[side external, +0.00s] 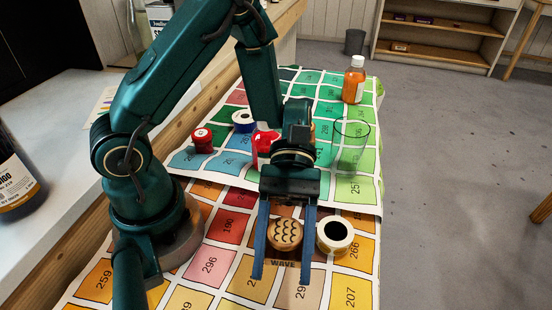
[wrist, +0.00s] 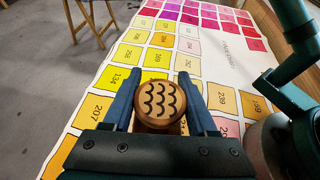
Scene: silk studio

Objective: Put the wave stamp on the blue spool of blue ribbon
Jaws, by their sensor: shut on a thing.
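The wave stamp (side external: 285,235) is a round wooden piece with dark wavy lines on its top and a "WAVE" label at its front. My gripper (side external: 285,242) has its two blue fingers on either side of it and is shut on it. In the wrist view the stamp (wrist: 160,103) sits between the fingers, wave face showing. Whether it touches the cloth is hard to tell. A blue-and-white spool (side external: 243,121), seemingly the blue spool of ribbon, stands farther back on the cloth, left of my gripper, apart from the stamp.
A cream roll with a black centre (side external: 335,236) stands close right of the stamp. A red spool (side external: 202,140), a partly hidden red-and-white object (side external: 265,143), a clear glass (side external: 351,146) and an orange bottle (side external: 354,82) stand behind on the numbered colour-chart cloth (side external: 217,264).

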